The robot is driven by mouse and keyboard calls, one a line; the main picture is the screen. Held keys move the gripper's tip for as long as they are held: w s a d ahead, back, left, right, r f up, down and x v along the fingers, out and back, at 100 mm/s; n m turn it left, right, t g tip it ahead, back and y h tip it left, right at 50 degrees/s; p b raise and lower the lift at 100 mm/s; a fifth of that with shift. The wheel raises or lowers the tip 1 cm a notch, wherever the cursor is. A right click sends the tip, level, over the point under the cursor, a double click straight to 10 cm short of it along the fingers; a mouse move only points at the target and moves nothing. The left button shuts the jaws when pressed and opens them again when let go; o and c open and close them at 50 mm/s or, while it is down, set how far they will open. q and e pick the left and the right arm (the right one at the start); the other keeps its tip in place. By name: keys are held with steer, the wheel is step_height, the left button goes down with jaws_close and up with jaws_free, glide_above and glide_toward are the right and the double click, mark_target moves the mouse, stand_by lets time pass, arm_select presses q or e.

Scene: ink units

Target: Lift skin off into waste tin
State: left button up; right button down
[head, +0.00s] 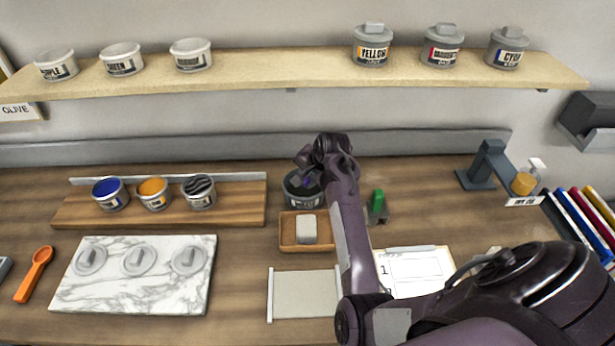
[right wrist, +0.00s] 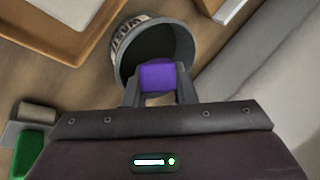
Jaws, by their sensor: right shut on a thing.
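The dark grey waste tin (head: 300,200) stands at the back of the bench, right of the wooden board. In the right wrist view its open mouth and lettered side (right wrist: 125,45) show; the inside looks dark. My right gripper (head: 308,182) is over this tin and shut on a small purple block (right wrist: 158,76), which lies over the tin's near rim in that view. Whether anything hangs below the block is hidden. Three open ink tins stand on the board: blue (head: 110,192), orange (head: 154,192) and black (head: 199,190). The black one has a wrinkled, grey-streaked surface. My left gripper is out of view.
Three grey lids lie on a marble slab (head: 140,299). An orange spoon (head: 35,272) lies left of it. A wooden tray (head: 290,242) with a pale block sits before the waste tin. A green object (head: 377,203) stands right of my arm.

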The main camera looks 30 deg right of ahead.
stand_by(0.3)
steer(key=shift+f, duration=1)
stand_by(0.4)
steer(key=shift+f+p, duration=0.1)
steer(key=shift+p, duration=1.2)
stand_by(3.0)
steer(key=shift+r, duration=5.8)
